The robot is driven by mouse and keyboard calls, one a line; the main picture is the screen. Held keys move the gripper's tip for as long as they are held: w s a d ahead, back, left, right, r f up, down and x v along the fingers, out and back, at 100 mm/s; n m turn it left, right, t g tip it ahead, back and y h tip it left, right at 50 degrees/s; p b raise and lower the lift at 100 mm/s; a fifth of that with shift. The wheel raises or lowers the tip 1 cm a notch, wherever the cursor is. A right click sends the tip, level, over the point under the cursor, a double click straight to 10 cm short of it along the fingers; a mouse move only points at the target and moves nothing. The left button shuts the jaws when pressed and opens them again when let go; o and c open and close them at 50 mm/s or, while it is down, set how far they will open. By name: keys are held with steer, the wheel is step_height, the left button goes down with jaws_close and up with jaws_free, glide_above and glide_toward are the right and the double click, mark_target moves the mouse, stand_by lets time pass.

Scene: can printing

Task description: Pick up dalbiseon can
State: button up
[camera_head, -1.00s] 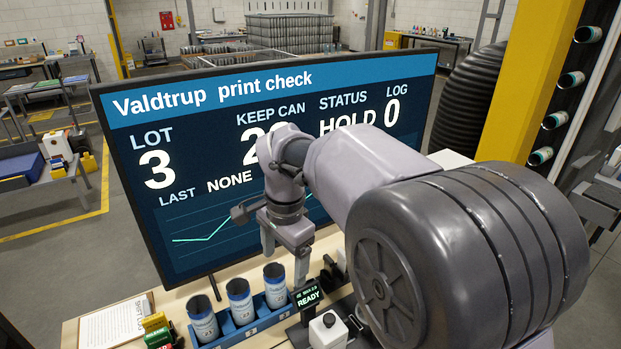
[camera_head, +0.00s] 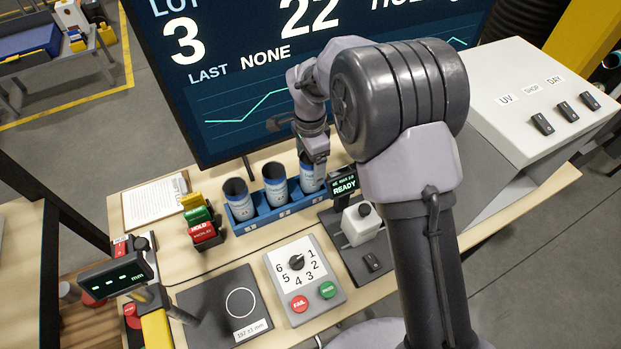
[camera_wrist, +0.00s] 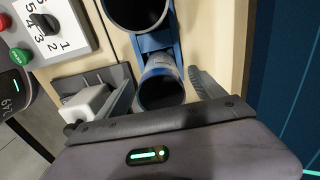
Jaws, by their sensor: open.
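Three white-and-blue cans with dark open tops stand upright in a blue rack (camera_head: 262,222): a left can (camera_head: 239,198), a middle can (camera_head: 275,184) and a right can (camera_head: 311,184). Their label names are too small to read, so I cannot tell which is the dalbiseon can. My gripper (camera_head: 316,160) is at the right can and hides part of it. In the wrist view my open gripper (camera_wrist: 163,86) has one finger on each side of this can (camera_wrist: 160,72), with its open mouth showing. The neighbouring can (camera_wrist: 139,10) is beyond it.
A small READY display (camera_head: 345,184) and a black-and-white device (camera_head: 360,222) stand right of the rack. A dial panel (camera_head: 304,275) and a dark pad (camera_head: 225,305) lie in front. The large screen (camera_head: 240,90) rises close behind. HOLD blocks (camera_head: 202,222) stand left.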

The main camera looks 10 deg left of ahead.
steer(key=shift+w+f, duration=0.1)
steer(key=shift+f, duration=0.65)
steer(key=shift+r, duration=0.1)
steer(key=shift+c, duration=0.7)
jaws_close()
